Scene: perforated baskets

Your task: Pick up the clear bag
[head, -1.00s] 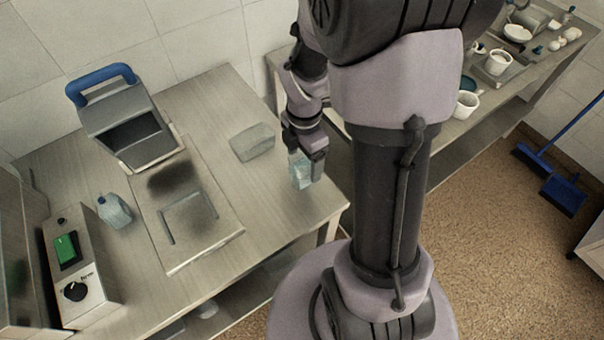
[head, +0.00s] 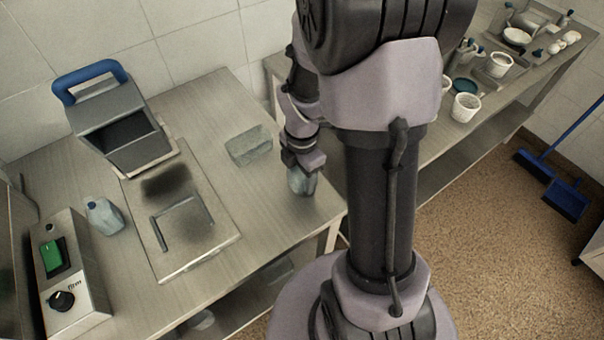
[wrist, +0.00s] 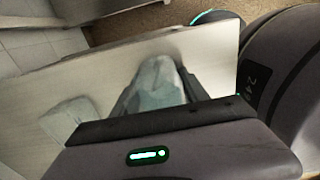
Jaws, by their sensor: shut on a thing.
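A clear, pale blue-grey bag (head: 302,183) is at the right edge of the steel table, directly under my gripper (head: 301,172). In the wrist view the same bag (wrist: 157,80) sits between the two dark fingers of my gripper (wrist: 156,98), which are shut on it. Its top end sticks out past the fingers. I cannot tell whether it touches the table. A second clear, block-shaped bag (head: 249,146) lies to the left of my gripper, and it also shows in the wrist view (wrist: 68,117).
The steel table (head: 262,215) holds a blue-handled machine (head: 118,118) with a flat plate, a small blue-capped container (head: 104,216) and a control box (head: 68,275) with a green switch. Another bench (head: 440,140) with pots stands to the right.

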